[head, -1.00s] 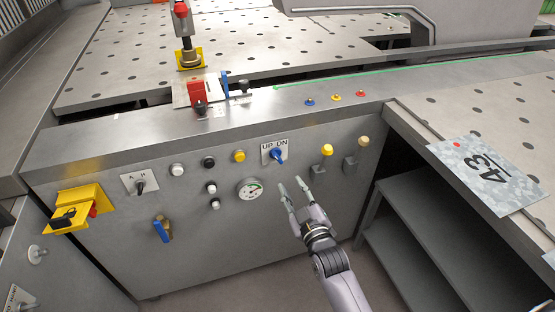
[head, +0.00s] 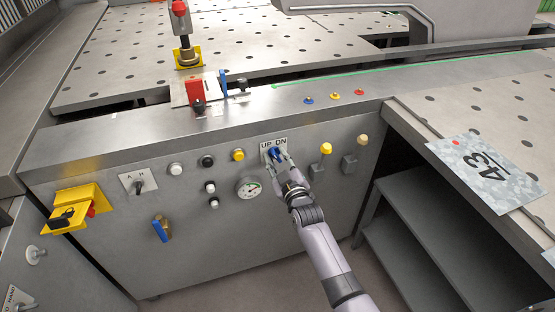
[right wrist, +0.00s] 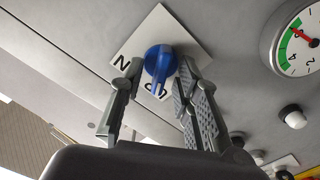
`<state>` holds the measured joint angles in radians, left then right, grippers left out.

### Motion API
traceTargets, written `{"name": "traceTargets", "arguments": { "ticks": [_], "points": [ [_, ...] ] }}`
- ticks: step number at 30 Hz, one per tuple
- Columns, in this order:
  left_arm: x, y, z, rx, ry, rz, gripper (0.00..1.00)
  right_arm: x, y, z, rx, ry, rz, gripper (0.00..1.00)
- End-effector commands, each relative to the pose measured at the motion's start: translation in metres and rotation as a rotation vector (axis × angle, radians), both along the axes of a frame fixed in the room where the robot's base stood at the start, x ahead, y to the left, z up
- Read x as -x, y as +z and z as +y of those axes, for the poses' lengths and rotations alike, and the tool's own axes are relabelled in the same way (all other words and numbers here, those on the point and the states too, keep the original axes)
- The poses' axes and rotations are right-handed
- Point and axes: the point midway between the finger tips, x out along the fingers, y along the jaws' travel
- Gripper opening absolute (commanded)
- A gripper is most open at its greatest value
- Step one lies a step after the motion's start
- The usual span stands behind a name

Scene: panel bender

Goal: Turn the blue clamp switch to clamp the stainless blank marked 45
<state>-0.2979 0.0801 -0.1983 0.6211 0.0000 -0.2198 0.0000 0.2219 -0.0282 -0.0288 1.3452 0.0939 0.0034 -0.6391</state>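The blue clamp switch (head: 274,153) sits on a white UP/DN plate on the front panel. It also shows in the right wrist view (right wrist: 160,62), its handle pointing toward my gripper. My right gripper (head: 279,161) is at the switch, with its fingers apart; in the right wrist view, the fingers (right wrist: 158,92) stand either side of the handle with visible gaps. A grey sheet blank (head: 487,171) with a red dot lies on the right table; its mark looks like 43, not 45. No blank marked 45 can be made out. My left gripper is not in view.
A red clamp block (head: 194,93) stands on the bed above. The open shelf (head: 420,235) is lower right.

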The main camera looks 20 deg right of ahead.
Motion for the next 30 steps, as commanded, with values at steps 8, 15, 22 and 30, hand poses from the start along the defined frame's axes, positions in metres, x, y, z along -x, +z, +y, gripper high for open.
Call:
{"name": "traceTargets", "arguments": {
  "ticks": [8,15,22,30],
  "points": [
    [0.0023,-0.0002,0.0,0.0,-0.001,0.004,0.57,0.0004,-0.0002,0.0001,-0.001,0.0,0.0,0.13],
    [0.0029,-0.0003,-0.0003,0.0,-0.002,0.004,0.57,0.0005,-0.0003,0.0001,0.0,0.0,0.0,0.0],
    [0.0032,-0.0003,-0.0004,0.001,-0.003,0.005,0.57,0.0005,-0.0005,0.0002,0.0,0.0,0.001,0.0],
    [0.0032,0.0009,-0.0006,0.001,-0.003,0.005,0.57,0.0005,-0.0001,0.0,-0.031,0.0,0.002,0.0]
  ]
}}
